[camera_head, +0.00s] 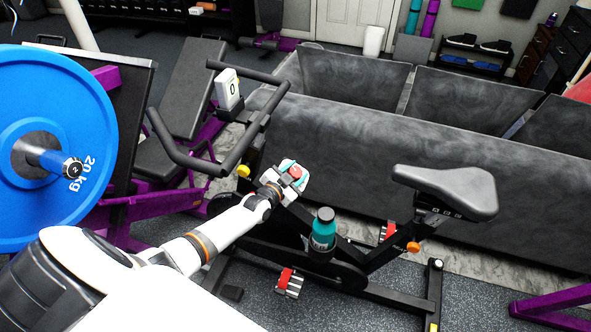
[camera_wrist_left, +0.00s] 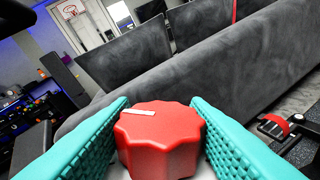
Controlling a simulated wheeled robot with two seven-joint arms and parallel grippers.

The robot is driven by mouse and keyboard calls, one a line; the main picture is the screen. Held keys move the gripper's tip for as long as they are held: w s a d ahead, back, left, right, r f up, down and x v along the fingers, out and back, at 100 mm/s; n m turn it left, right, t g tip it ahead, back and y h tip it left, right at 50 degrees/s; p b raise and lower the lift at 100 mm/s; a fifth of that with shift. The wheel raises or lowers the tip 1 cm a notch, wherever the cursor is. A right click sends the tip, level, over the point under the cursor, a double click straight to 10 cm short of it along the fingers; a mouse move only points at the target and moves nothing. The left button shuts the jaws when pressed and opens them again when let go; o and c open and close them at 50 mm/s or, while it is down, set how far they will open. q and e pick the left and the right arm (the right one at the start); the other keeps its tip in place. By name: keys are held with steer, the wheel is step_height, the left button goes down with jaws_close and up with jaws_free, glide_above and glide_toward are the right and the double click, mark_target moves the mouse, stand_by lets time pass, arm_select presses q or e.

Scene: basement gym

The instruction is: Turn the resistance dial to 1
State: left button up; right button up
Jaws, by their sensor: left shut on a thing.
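The red resistance dial (camera_wrist_left: 160,145) has a scalloped edge and a white pointer mark on its top, pointing to the left in the left wrist view. In the head view the dial (camera_head: 295,172) shows small on the exercise bike's frame. My left gripper (camera_wrist_left: 158,140) has its teal fingers on both sides of the dial, shut on it. In the head view my left gripper (camera_head: 290,176) reaches in from the left and covers the dial's base. No scale numbers around the dial are visible. My right gripper is not in view.
A blue 20 kg plate (camera_head: 45,110) is close to my left arm.

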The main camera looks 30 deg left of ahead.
arm_select(q)
steer(key=shift+a+r+y, duration=0.1)
steer(key=shift+r+y, duration=0.15)
steer(key=shift+y, duration=0.05)
steer(key=o, duration=1)
steer(key=shift+c, duration=0.2)
steer(key=shift+s+f, duration=0.1)
steer(key=shift+s, duration=0.05)
steer(key=shift+f, duration=0.1)
steer(key=s+r+p, duration=0.1)
steer(key=s+r, duration=0.1)
steer(key=s, duration=1)
steer(key=shift+d, duration=0.2)
steer(key=shift+w, duration=0.1)
